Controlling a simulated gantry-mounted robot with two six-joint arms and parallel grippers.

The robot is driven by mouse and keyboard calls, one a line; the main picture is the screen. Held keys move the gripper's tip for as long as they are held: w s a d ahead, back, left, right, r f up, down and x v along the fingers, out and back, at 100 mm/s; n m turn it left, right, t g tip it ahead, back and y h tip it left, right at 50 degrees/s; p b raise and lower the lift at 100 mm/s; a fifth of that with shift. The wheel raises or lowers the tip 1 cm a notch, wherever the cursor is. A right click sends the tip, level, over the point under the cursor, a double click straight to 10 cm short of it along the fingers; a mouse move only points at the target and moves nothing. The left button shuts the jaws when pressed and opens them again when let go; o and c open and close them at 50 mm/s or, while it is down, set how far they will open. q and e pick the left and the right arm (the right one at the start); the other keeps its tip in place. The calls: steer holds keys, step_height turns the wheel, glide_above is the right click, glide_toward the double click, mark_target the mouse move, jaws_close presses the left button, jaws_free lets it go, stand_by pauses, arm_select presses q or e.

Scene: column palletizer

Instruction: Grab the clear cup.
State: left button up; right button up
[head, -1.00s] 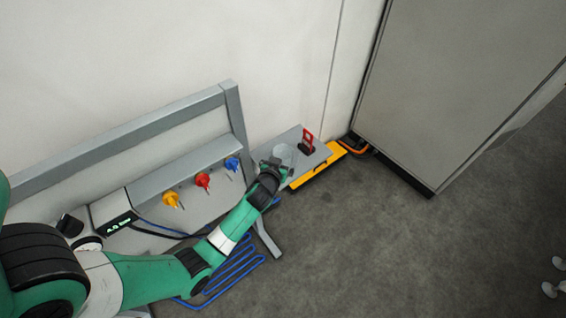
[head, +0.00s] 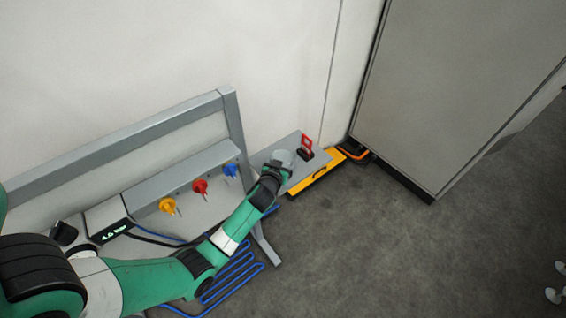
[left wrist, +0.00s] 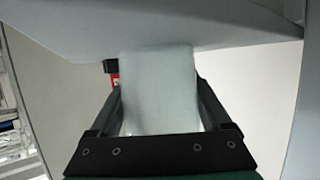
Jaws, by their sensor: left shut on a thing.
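The clear cup (head: 284,157) is at the end of my left arm, over the small grey shelf (head: 308,174) in the head view. In the left wrist view the cup (left wrist: 158,88) looks pale and translucent and stands between the two dark fingers. My left gripper (head: 276,166) is shut on the cup; it also shows in the left wrist view (left wrist: 160,105). The gripper hides part of the cup in the head view, and I cannot tell whether the cup touches the shelf. My right gripper is not in view.
A red item on a black base (head: 306,148) stands on the shelf just right of the cup. A yellow unit (head: 318,176) lies below the shelf's edge. Yellow, red and blue knobs (head: 200,187) sit on the panel to the left. A grey cabinet (head: 455,90) stands at right.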

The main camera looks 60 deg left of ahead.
mark_target(285, 151)
arm_select(q)
steer(key=shift+r+p, duration=0.45)
steer(key=shift+r, duration=0.2)
steer(key=r+p, duration=0.2)
steer(key=r, duration=0.1)
steer(key=shift+s+d, duration=0.1)
steer(key=shift+d, duration=0.2)
steer(key=s+d+r+p, duration=0.5)
steer(key=d+r, duration=0.3)
steer(key=d, duration=0.3)
steer(key=shift+s+d+r+p, duration=0.25)
steer(key=shift+d+r+p, duration=0.1)
steer(key=shift+p, duration=0.2)
steer(key=shift+s+d, duration=0.15)
steer(key=shift+d, duration=0.05)
